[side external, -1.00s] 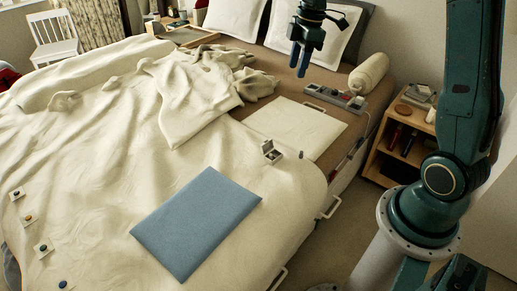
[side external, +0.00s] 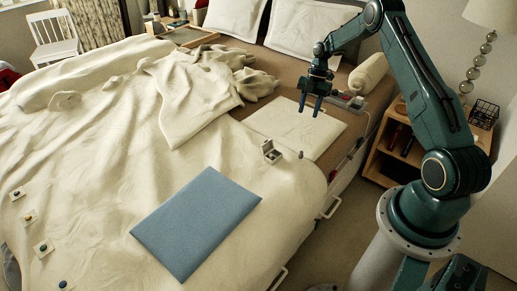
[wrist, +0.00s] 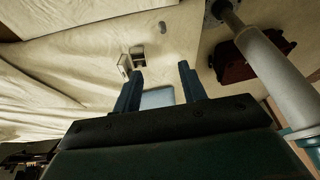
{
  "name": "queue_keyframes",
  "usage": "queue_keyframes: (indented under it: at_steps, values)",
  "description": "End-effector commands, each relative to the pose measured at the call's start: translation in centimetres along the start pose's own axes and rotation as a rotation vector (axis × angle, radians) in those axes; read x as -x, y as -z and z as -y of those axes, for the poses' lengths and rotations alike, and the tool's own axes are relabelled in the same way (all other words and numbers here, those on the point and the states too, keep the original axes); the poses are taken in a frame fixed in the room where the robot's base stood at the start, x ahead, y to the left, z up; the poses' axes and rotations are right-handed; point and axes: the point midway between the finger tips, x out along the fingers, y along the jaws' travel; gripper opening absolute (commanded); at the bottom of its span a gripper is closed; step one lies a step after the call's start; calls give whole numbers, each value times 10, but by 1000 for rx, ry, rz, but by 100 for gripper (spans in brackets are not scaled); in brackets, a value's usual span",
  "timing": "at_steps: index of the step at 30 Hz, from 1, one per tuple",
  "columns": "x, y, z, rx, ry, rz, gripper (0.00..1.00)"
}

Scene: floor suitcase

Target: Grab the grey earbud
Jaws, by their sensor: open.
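A small grey piece that looks like the earbud (side external: 301,154) is on the bed, just right of a small open white case (side external: 271,152). In the wrist view the grey earbud (wrist: 162,27) is near the top middle, above and right of the case (wrist: 137,56). My gripper (side external: 308,112) is open and empty, pointing down above the pale flat panel, farther back than the earbud. Its two fingers (wrist: 160,71) are apart in the wrist view, and the earbud is beyond them, not between them.
A blue mat (side external: 196,222) lies in front of the case. Several small dark items on white cards (side external: 28,218) are at far left. A pale panel (side external: 303,128), a grey strip (side external: 347,101) and a wooden nightstand (side external: 397,152) are behind and right. The cream bedding around the case is clear.

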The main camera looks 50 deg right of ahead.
Motion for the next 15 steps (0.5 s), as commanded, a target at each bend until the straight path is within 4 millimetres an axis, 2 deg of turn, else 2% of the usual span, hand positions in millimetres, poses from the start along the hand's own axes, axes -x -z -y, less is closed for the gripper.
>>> queue_keyframes:
  at_steps: [1,6,15]
  values:
    - [-11,-9,3,22,4,-14,42]
    - [-31,-26,10,86,8,-39,42]
    - [-38,-30,12,107,8,-47,42]
